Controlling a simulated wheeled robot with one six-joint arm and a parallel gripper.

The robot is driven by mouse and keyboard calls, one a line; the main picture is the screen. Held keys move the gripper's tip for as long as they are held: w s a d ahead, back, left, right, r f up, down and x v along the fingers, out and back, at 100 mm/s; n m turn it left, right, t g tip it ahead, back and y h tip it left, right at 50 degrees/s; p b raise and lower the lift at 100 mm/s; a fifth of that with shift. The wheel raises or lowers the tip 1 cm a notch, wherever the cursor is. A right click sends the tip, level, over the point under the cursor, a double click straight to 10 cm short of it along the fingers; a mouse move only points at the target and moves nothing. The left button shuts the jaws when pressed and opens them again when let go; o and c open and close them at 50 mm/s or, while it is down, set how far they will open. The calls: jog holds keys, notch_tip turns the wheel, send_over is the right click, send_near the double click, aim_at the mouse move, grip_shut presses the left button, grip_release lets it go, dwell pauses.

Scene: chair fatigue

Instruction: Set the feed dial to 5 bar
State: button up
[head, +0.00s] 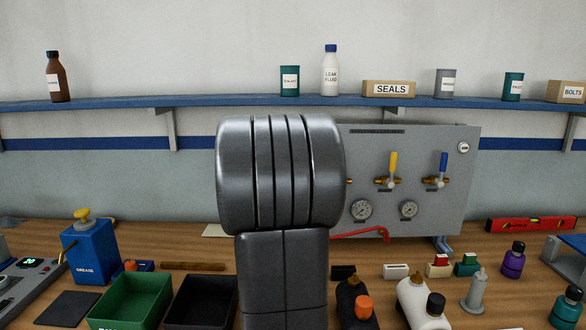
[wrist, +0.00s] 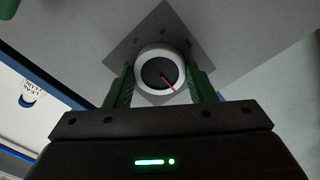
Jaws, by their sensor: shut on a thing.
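The feed dial (wrist: 152,72) shows in the wrist view as a round knob with a white rim, a dark face and a red pointer. The pointer slants toward the lower right of that picture. It sits on a darker grey square plate (wrist: 122,42) with small marks too faint to read. My gripper (wrist: 161,77) has its green fingers shut on the dial, one on each side. In the head view, my arm hides the gripper and the dial. The grey panel (head: 425,222) stands behind, its left part hidden.
The panel carries a yellow-handled valve (head: 393,163), a blue-handled valve (head: 444,162) and two gauges (head: 362,210) (head: 409,209), too small to read. A blue shelf (head: 210,102) runs above. Bottles, a green bin (head: 130,300) and tools crowd the bench.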

jog(key=shift+d+f+m+b, duration=0.1)
jog(key=shift+m+b, duration=1.5)
jog(key=shift+m, duration=7.2)
jog(key=shift+f+m+b, duration=0.1)
jog(key=shift+m+b, duration=1.45)
jog(key=shift+m, duration=7.25)
jog(key=o, duration=1)
jog(key=shift+s+r, duration=0.1)
